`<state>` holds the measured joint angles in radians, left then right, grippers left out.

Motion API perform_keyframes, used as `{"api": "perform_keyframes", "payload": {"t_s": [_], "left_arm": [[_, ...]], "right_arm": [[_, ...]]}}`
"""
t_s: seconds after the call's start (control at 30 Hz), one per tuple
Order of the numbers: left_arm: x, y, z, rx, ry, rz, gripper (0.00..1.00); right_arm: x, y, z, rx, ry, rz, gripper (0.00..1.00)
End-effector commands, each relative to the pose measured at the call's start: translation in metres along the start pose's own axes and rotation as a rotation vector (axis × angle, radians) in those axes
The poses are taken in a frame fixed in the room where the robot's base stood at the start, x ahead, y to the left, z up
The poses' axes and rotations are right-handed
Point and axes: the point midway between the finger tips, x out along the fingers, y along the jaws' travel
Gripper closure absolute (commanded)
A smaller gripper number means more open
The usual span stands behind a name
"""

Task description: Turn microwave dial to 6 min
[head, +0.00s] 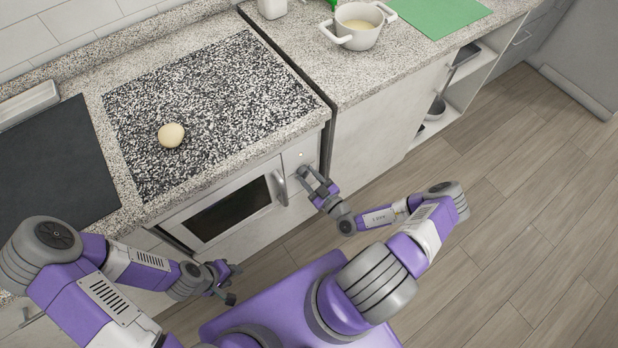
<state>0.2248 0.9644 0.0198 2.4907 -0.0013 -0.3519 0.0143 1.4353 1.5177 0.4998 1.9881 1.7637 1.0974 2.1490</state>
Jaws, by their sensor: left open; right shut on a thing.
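The white microwave (230,207) with a dark door window is built in under the counter, its door shut. Its control panel (299,155) is at the right end, beside the vertical door handle (280,188). My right gripper (307,180) is at the lower part of this panel, shut on the dial. The fingers cover the dial, so its pointer and any minute marks cannot be read. My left gripper (229,283) is open and empty, low in front of the cabinets, apart from the microwave.
Above the microwave, a speckled dark panel (220,100) on the counter bears a round pale ball (171,135). A white pot (357,25) and a green mat (438,14) are on the right counter. A dark board (45,165) lies at left. The wooden floor (520,200) at right is clear.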

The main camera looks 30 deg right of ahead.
Motion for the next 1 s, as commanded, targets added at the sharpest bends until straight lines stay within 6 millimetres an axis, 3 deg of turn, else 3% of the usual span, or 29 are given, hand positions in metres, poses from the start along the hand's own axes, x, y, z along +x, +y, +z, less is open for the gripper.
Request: {"api": "perform_keyframes", "payload": {"t_s": [1.0], "left_arm": [[0.036, -0.013, -0.002, 0.000, 0.000, 0.000, 0.57]], "right_arm": [[0.000, -0.005, 0.001, 0.896, 0.059, 0.058, 0.90]]}}
